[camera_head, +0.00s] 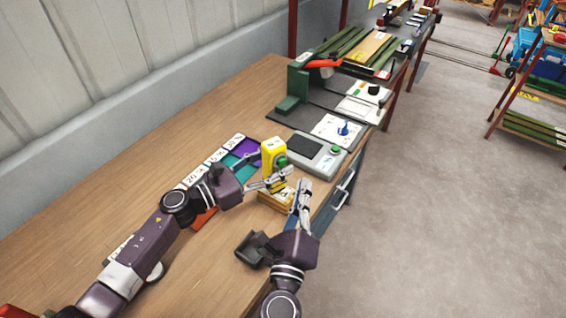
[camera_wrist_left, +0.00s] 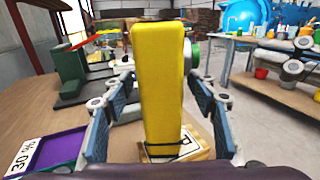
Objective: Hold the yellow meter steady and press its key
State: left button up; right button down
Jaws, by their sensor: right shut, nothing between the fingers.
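The yellow meter (camera_head: 269,148) stands upright on a small wooden block (camera_head: 272,199) near the table's front edge. Its green round key (camera_head: 281,161) faces right in the head view. In the left wrist view the meter's plain yellow back (camera_wrist_left: 160,85) fills the middle, and a green edge shows at its right. My right gripper (camera_head: 304,184) is shut and empty, just right of the block and apart from the key.
A grey device with a green button (camera_head: 310,152), control panels (camera_head: 340,130) and a green stand (camera_head: 293,90) are farther along the table. Bare wood is free at the left.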

pick_arm(q)
jog(key=shift+a, duration=0.1)
jog(key=v, duration=1.2)
